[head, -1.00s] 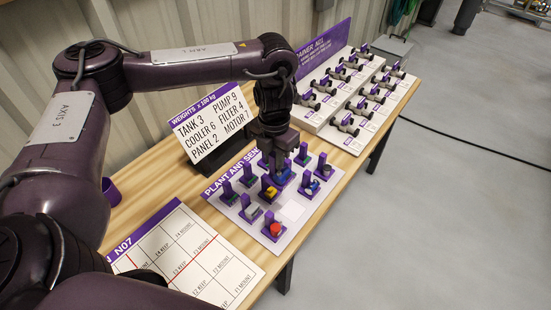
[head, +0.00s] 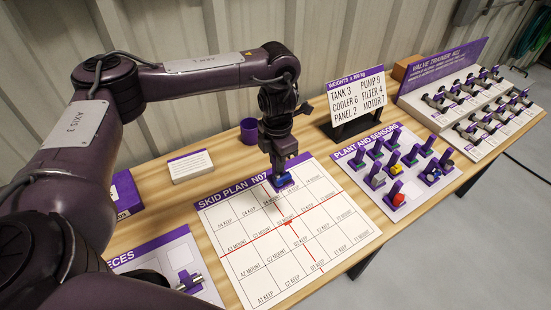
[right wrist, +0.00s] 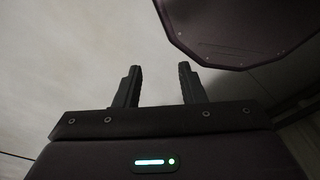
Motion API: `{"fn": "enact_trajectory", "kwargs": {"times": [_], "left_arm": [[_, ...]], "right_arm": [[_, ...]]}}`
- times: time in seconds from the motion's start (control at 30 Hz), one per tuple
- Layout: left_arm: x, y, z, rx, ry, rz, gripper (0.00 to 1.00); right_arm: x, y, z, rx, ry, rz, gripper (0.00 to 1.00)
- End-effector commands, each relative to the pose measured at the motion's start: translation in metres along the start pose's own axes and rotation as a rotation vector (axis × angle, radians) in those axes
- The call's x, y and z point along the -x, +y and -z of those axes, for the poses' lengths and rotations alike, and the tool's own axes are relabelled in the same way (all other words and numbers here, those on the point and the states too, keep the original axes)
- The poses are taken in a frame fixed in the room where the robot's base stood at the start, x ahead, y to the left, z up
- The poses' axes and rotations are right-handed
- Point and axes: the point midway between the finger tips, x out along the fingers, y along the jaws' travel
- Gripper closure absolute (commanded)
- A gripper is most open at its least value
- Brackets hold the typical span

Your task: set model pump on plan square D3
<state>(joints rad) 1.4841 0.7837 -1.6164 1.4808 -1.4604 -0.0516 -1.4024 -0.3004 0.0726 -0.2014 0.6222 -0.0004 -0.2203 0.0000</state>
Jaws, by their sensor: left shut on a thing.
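My left gripper (head: 278,165) is shut on a small blue piece (head: 283,182), taken here as the model pump; no label on it can be read. It holds the piece over the upper part of the white skid plan board (head: 330,253), near the top row. Whether the piece touches the board cannot be told. Plan square D3 (head: 286,216) appears just below the piece in the picture, with a small red mark near it; the labels are tiny. My right gripper (right wrist: 160,88) shows only in the right wrist view, fingers apart with nothing between them.
The plant and sensors board (head: 409,207), with several small models, lies to the right. A weights sign (head: 358,98) and a purple cup (head: 249,131) stand behind. A valve trainer rack (head: 440,80) is at far right. A pieces board (head: 185,255) lies at left.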

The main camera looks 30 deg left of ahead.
Motion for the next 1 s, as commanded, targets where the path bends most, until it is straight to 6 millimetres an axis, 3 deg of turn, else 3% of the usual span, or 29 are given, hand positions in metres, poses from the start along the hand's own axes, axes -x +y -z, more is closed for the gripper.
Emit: {"fn": "enact_trajectory", "kwargs": {"times": [0.17, 0.5, 0.7, 1.0], "left_arm": [[-0.007, 0.0, -0.001, -0.006, -0.002, 0.0, 1.0], [-0.039, 0.0, 0.0, -0.003, 0.0, 0.0, 1.0], [-0.054, 0.0, -0.001, -0.004, -0.001, 0.0, 1.0], [-0.055, 0.0, -0.001, -0.005, -0.001, 0.0, 1.0]], "right_arm": [[-0.007, 0.005, -0.002, 0.002, -0.002, -0.007, 0.64], [-0.043, 0.012, -0.004, 0.002, 0.0, -0.015, 0.64], [-0.051, 0.011, -0.006, 0.002, -0.002, -0.013, 0.64], [-0.05, 0.003, -0.005, -0.001, -0.001, -0.004, 0.64]]}}
